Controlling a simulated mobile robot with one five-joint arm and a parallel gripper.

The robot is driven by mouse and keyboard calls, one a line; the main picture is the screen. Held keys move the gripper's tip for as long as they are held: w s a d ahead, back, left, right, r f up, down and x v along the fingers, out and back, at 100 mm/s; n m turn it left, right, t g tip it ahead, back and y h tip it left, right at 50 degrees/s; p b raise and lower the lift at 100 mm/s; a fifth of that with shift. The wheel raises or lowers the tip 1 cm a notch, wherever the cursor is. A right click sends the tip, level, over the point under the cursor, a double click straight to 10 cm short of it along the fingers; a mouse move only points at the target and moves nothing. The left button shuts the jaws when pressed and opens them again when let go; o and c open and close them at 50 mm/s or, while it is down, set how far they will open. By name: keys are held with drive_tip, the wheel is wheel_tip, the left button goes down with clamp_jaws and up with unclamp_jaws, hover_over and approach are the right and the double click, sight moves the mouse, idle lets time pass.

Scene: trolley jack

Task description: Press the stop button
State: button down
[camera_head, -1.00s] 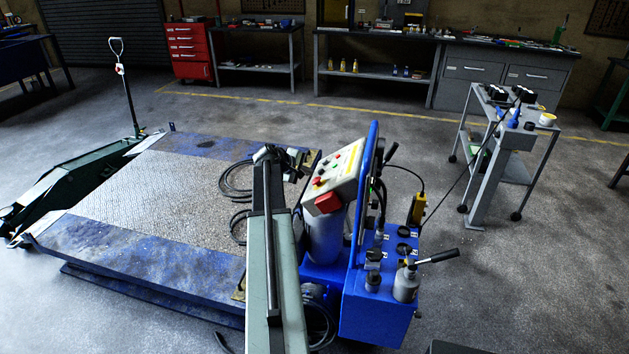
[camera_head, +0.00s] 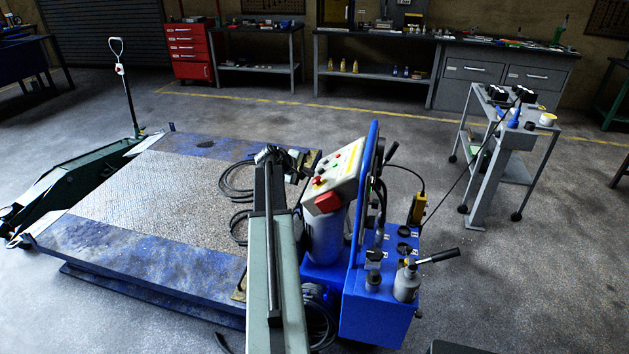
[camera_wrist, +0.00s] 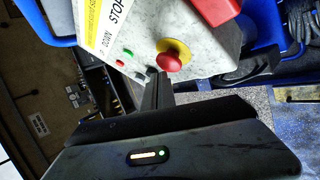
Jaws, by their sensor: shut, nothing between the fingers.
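The stop button is a red mushroom knob on a yellow base, on a pale sloping control panel. It shows at the middle of the wrist view (camera_wrist: 170,58) and on the panel's lower left in the head view (camera_head: 318,182). The panel (camera_wrist: 140,25) also carries small green and red buttons and a yellow label. My gripper (camera_wrist: 155,76) is shut and empty. Its dark fingertips are just beside the knob in the wrist view; I cannot tell whether they touch it. In the head view my gripper (camera_head: 298,157) is left of the panel.
A red box (camera_head: 328,203) sits on the panel's lower edge. The panel belongs to a blue hydraulic unit (camera_head: 375,315) with levers. A blue lift platform (camera_head: 130,260) lies to the left. A grey trolley (camera_head: 485,170) stands at right, with open floor between.

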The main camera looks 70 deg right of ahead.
drive_tip(key=shift+s+f+b, duration=0.35)
drive_tip(key=shift+f+b, duration=0.05)
drive_tip(key=shift+b, duration=0.05)
idle(0.6)
drive_tip(key=shift+r, duration=0.1)
drive_tip(key=shift+w+r+p, duration=0.6)
drive_tip(key=shift+r+p, duration=0.05)
drive_tip(key=shift+p, duration=0.1)
drive_tip(key=w+r+p, duration=0.1)
drive_tip(key=r+p, duration=0.1)
drive_tip(key=w+r+p, duration=0.2)
drive_tip(key=shift+a, duration=0.1)
idle(0.3)
idle(0.6)
